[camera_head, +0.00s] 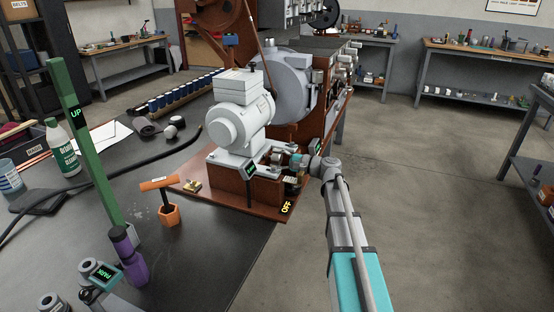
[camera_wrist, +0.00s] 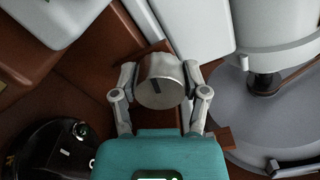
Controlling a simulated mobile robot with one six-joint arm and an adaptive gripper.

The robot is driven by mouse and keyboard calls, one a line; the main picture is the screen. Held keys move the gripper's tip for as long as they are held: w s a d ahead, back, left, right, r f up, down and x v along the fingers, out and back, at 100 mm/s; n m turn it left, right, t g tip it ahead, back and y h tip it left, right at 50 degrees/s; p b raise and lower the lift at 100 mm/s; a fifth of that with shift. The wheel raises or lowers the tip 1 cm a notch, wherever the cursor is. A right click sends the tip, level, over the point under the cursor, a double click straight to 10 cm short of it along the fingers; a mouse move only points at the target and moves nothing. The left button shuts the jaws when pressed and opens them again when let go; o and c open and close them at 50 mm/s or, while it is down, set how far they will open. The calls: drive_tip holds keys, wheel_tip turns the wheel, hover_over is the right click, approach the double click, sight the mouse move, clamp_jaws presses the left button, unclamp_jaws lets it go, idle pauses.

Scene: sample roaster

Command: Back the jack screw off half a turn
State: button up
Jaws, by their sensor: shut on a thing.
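The jack screw (camera_wrist: 160,90) shows in the wrist view as a round, pale metal head with a short dark mark on its face. My gripper (camera_wrist: 160,80) is shut on it, one finger at each side. In the head view my gripper (camera_head: 301,163) reaches in at the right end of the brown motor base (camera_head: 236,191), below the grey motor (camera_head: 238,122). The screw's shank is hidden behind its head, and the head view is too small to show the grip clearly.
In the wrist view, grey housings stand close above and at the right, and a dark round part (camera_wrist: 50,150) lies lower left. An orange T-handled tool (camera_head: 165,200), a green post (camera_head: 92,150) and a bottle (camera_head: 62,148) stand on the bench. The floor at right is clear.

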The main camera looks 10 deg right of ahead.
drive_tip(key=o, duration=1.1)
drive_tip(key=shift+o, duration=0.2)
drive_tip(key=shift+m, duration=0.3)
